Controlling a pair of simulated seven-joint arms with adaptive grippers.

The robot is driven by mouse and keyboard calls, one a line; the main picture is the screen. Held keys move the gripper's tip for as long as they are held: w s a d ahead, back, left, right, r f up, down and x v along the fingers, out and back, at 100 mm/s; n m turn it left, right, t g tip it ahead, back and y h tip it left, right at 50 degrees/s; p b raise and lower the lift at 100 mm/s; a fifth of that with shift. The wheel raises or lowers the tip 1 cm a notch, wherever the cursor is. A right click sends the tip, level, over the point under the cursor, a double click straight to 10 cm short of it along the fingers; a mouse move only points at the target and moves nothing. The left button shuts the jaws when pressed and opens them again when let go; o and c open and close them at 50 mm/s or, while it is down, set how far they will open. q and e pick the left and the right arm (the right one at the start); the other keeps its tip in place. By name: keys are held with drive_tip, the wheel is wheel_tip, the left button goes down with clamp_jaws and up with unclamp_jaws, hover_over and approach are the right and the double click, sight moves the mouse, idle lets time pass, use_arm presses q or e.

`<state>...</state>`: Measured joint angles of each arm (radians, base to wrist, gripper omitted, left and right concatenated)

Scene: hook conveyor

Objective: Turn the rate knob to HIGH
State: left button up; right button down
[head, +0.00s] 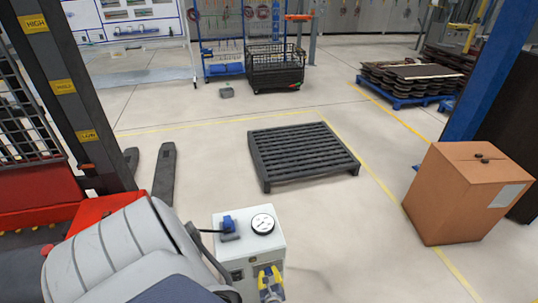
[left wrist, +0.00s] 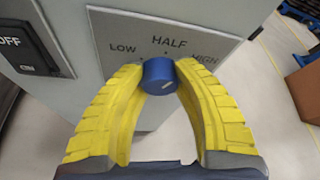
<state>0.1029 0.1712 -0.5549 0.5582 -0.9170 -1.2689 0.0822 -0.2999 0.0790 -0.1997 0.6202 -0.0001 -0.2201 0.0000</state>
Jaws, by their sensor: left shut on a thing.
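The rate knob (left wrist: 159,76) is a small blue round knob on a grey panel (left wrist: 202,50) marked LOW, HALF and HIGH from left to right. HALF stands above the knob. I cannot tell for certain which mark it points to. My left gripper has its yellow fingers (left wrist: 160,88) closed around the knob, one on each side, and the right finger partly covers the HIGH label. In the head view my left gripper (head: 270,279) is at the front of the white control box (head: 233,260); the knob is not clear there. My right gripper is not in view.
The box top carries a round dial (head: 263,223) and a blue part (head: 229,224) with a cable. An OFF switch (left wrist: 25,45) sits left on the panel. A black pallet (head: 300,152) and a cardboard box (head: 465,195) stand on the floor beyond, with open floor between.

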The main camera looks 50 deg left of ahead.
sight(270, 274)
use_arm(q)
drive_tip(key=m+g+y, duration=0.1)
drive_tip(key=m+g, duration=0.1)
drive_tip(key=m, duration=0.1)
drive_tip(key=shift+w+m+g, duration=0.1)
drive_tip(key=shift+m+g, duration=0.2)
drive_tip(key=shift+m, duration=0.1)
drive_tip(key=shift+m+g, duration=0.3)
drive_tip(key=shift+m, duration=0.2)
idle(0.7)
drive_tip(key=o, duration=1.3)
drive_tip(key=shift+d, duration=0.1)
drive_tip(key=shift+s+d, duration=0.2)
drive_tip(key=shift+d, duration=0.3)
drive_tip(key=shift+v, duration=0.95)
drive_tip(key=v, duration=0.9)
